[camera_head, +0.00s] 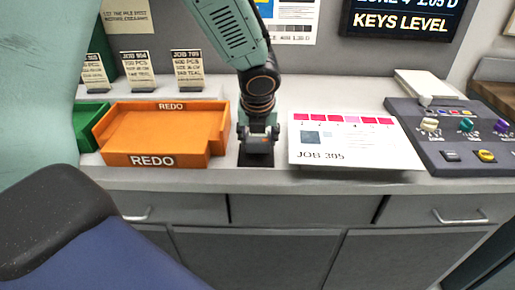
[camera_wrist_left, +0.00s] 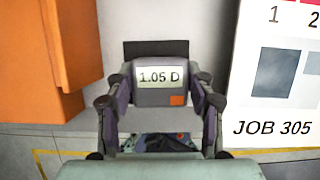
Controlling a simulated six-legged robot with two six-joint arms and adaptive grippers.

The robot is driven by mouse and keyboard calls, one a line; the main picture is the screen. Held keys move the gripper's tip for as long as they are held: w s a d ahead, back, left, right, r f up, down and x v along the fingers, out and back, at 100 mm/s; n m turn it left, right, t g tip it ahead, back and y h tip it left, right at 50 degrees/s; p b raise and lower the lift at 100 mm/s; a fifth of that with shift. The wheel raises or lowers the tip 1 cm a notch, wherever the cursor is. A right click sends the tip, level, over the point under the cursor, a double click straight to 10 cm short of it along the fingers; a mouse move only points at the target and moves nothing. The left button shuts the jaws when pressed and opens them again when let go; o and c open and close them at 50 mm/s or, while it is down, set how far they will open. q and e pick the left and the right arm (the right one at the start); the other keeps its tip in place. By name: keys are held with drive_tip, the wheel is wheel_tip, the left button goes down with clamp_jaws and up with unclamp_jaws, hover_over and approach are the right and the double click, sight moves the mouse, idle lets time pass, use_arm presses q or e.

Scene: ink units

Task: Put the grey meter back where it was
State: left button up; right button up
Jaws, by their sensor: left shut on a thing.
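The grey meter (camera_head: 259,148) is a small block between the orange tray and the job card. In the left wrist view the meter (camera_wrist_left: 160,85) has a lit display reading "1.05 D" and an orange square at its lower right. My left gripper (camera_head: 258,133) reaches down from above, its fingers shut on the meter's two sides, also in the left wrist view (camera_wrist_left: 160,98). A dark patch (camera_head: 256,161) on the counter shows just below the meter, and beyond it in the left wrist view (camera_wrist_left: 155,47). Whether the meter touches it, I cannot tell. My right gripper is not in view.
The orange REDO tray (camera_head: 152,160) stands close on the left, a green tray (camera_head: 89,132) beyond it. The white JOB 305 card (camera_head: 350,153) lies close on the right. A control panel (camera_head: 465,140) with knobs is farther right. Small job signs (camera_head: 187,70) stand behind the tray.

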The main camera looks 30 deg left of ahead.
use_arm(q)
drive_tip(key=shift+a+f, duration=0.15)
drive_tip(key=shift+f, duration=0.65)
drive_tip(key=shift+a+f+b, duration=0.35)
drive_tip(key=shift+d+r, duration=0.1)
drive_tip(key=shift+d, duration=0.25)
drive_tip(key=o, duration=1.2)
drive_tip(key=shift+a+f, duration=0.25)
drive_tip(key=shift+d+r, duration=0.1)
drive_tip(key=shift+d, duration=0.1)
drive_tip(key=shift+s, duration=0.1)
drive_tip(key=shift+a+r, duration=0.1)
